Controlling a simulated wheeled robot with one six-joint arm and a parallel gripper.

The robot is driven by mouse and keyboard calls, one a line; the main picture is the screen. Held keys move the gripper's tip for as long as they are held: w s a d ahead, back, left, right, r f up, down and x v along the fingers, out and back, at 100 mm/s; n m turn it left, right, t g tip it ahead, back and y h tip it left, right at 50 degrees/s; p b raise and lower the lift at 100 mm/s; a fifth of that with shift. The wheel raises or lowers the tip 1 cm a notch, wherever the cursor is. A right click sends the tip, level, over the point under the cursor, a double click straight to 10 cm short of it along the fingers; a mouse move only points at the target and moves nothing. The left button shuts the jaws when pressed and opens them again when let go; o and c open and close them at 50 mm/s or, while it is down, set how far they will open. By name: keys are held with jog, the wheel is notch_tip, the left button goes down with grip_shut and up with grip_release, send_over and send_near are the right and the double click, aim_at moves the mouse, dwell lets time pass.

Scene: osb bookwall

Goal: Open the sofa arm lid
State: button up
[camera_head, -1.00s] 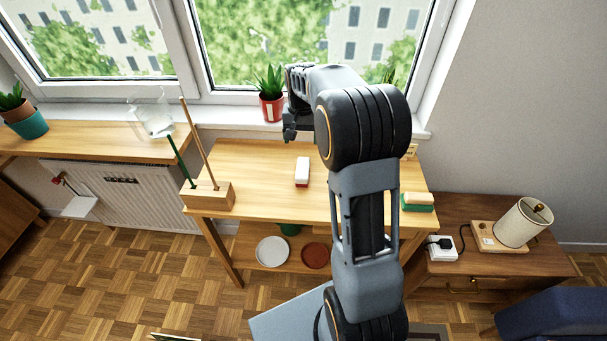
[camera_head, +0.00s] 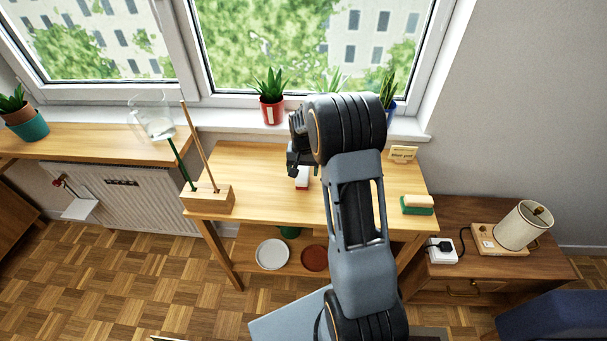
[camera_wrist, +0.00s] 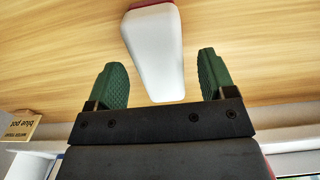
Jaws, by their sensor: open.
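A dark blue padded piece (camera_head: 550,315), perhaps part of the sofa, is cut off at the lower right corner of the head view. No lid can be made out on it. My gripper (camera_head: 297,168) is far from it, above the wooden table. In the wrist view my gripper (camera_wrist: 163,80) has its two green finger pads wide apart, with nothing held. A white block with a red base (camera_wrist: 153,45) lies on the table beyond and between the pads. In the head view the block (camera_head: 302,184) is partly hidden by my gripper.
The wooden table (camera_head: 255,165) carries a rod holder (camera_head: 208,199) at left and a green-and-tan sponge (camera_head: 417,205) at right. Potted plants, including a red pot (camera_head: 272,110), line the sill. A side table at right bears a lamp (camera_head: 522,226).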

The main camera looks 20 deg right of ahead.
jog(key=shift+f, duration=0.6)
jog(key=shift+c, duration=0.2)
jog(key=c, duration=1.1)
jog(key=shift+o, duration=0.2)
jog(key=shift+r, duration=0.1)
